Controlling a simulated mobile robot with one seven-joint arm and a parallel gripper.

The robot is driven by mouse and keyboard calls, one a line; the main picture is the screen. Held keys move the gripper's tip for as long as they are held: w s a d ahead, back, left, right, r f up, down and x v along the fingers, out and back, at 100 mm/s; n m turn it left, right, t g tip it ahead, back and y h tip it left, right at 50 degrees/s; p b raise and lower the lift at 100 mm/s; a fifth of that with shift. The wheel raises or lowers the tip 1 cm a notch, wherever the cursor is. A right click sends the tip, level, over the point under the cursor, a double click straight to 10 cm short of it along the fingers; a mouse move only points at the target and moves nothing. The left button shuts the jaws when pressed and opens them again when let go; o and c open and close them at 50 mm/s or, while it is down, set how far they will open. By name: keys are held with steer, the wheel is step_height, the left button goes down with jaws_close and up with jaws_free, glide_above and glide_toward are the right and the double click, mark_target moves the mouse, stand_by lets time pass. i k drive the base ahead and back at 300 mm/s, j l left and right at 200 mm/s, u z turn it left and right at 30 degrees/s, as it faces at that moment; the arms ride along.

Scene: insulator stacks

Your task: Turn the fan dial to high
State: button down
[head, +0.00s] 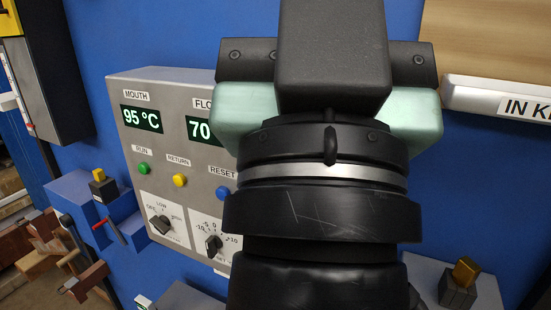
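A small black dial (160,224) sits on a white plate at the lower left of the grey control panel (152,84). "LOW" can be read above it; the other marks are small, and its exact setting is hard to tell. This looks like the fan dial. My gripper (332,75) is seen from behind, in front of the panel's right part, up and to the right of the dial and apart from it in the picture. Its fingertips are hidden behind its own body, so its opening does not show.
A second dial (213,244) with a number scale sits right of the first. Green (144,168), yellow (179,180) and blue (223,194) buttons lie above. A blue block with a red-handled lever (101,223) stands left. My arm hides the panel's right side.

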mark_target(161, 223)
steer(key=j, duration=1.7)
steer(key=k+z, duration=0.05)
